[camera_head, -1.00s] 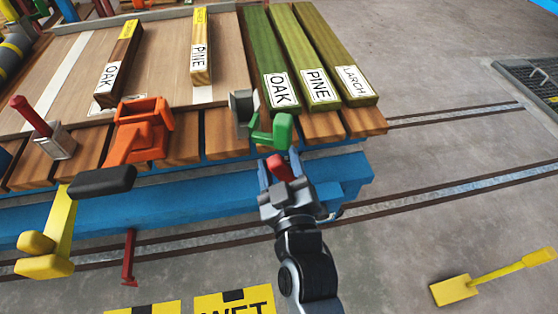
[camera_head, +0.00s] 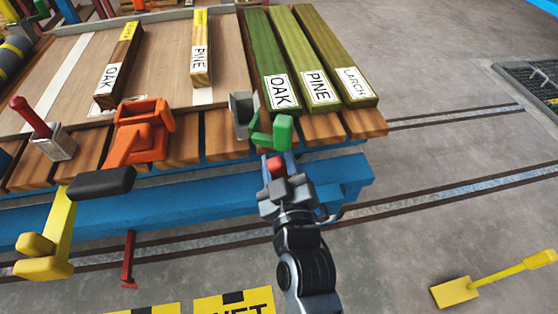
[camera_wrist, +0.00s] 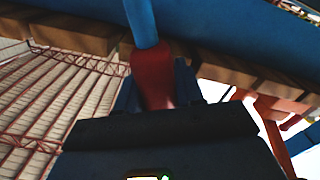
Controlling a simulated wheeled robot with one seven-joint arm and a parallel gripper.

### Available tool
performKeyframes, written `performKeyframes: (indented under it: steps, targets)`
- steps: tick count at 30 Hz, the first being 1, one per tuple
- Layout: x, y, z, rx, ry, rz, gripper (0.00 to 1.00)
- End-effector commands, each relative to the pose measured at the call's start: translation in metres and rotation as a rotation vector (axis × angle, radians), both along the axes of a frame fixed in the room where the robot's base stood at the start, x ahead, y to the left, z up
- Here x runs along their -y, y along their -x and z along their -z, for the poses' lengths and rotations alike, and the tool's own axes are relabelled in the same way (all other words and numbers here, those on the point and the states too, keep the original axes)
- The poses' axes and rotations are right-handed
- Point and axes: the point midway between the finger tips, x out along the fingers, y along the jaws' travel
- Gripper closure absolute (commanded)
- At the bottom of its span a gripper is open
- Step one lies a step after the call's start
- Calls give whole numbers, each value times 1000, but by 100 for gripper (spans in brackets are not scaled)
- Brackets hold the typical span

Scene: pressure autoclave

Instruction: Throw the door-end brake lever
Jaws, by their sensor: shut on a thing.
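A lever with a red grip (camera_head: 275,167) and a blue rod stands at the near edge of the wooden-decked blue trolley (camera_head: 330,178), just below a green clamp (camera_head: 272,132). My gripper (camera_head: 277,164) is shut around the red grip. In the wrist view, the red grip (camera_wrist: 152,75) sits between the fingers, and the blue rod (camera_wrist: 141,22) runs up from it beneath the deck boards. The rod's far end and pivot are hidden. In the head view, my gripper covers most of the lever.
An orange clamp (camera_head: 142,133), a red-handled lever (camera_head: 32,118) and a yellow lever with a black grip (camera_head: 100,183) are to the left. Labelled timbers (camera_head: 314,85) lie on the deck. A yellow shovel-like object (camera_head: 455,291) lies right; the floor between is clear.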

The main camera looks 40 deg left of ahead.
Motion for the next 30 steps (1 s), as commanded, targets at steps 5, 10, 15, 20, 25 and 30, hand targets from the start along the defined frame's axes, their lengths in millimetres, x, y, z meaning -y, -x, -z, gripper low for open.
performKeyframes:
  steps: [5,10,15,20,25,30]
  targets:
    - [0,0,0,0,0,-1,100]
    - [1,0,1,-2,-2,0,100]
    - [5,-6,-1,-22,-21,1,100]
    - [17,-20,-5,-68,-65,4,100]
    - [36,-41,-12,-151,-138,6,100]
    - [62,-71,-19,-259,-231,6,100]
